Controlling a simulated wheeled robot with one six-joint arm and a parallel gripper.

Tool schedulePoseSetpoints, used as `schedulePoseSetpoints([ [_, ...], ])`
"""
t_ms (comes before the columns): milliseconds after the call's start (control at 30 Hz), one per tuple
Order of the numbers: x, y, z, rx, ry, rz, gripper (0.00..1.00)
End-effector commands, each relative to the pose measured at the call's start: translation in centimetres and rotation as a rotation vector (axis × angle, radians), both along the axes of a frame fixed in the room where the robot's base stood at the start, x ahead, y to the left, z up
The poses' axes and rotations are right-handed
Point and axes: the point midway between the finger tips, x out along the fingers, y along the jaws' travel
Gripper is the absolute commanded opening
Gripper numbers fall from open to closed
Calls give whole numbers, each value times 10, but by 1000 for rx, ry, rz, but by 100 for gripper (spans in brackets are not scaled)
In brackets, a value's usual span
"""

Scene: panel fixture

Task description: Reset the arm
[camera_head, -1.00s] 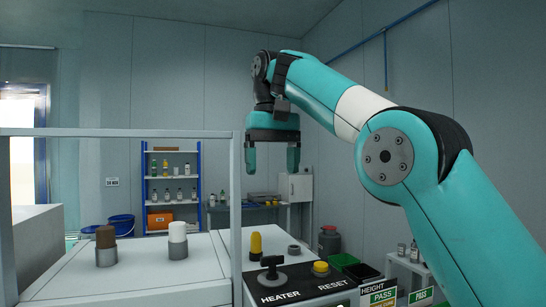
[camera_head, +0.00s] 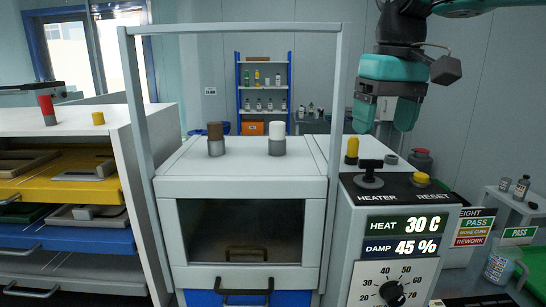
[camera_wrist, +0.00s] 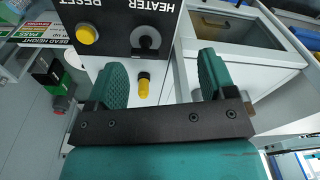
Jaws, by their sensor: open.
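My gripper (camera_head: 385,113) hangs fingers-down at the upper right of the head view, above the heater panel. Its two teal fingers are apart with nothing between them. They also show apart in the wrist view (camera_wrist: 162,80). Below is the panel top with a black heater knob (camera_head: 370,170), a yellow reset button (camera_head: 421,179) and a yellow-topped plug (camera_head: 352,150). The wrist view shows the reset button (camera_wrist: 87,34), the heater knob (camera_wrist: 146,42) and the yellow plug (camera_wrist: 143,84). The gripper looks clear of all of them.
A glass-fronted chamber (camera_head: 245,275) stands left of the panel under a grey frame (camera_head: 235,28). Brown (camera_head: 215,131) and white (camera_head: 277,131) plugs stand on its top. A drawer cabinet (camera_head: 120,122) is far left. Readouts show 30 C and 45 %. Free air surrounds my gripper.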

Motion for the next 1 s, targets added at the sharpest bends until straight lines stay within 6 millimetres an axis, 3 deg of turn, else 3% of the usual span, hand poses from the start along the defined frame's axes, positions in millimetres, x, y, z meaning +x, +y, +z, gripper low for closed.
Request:
schedulePoseSetpoints([
  [300,-128,19,-105,166,-5,232,77],
  [500,-199,26,-152,273,-4,298,77],
  [700,-223,28,-167,312,-2,312,77],
  [1000,-223,28,-168,312,-1,312,77],
])
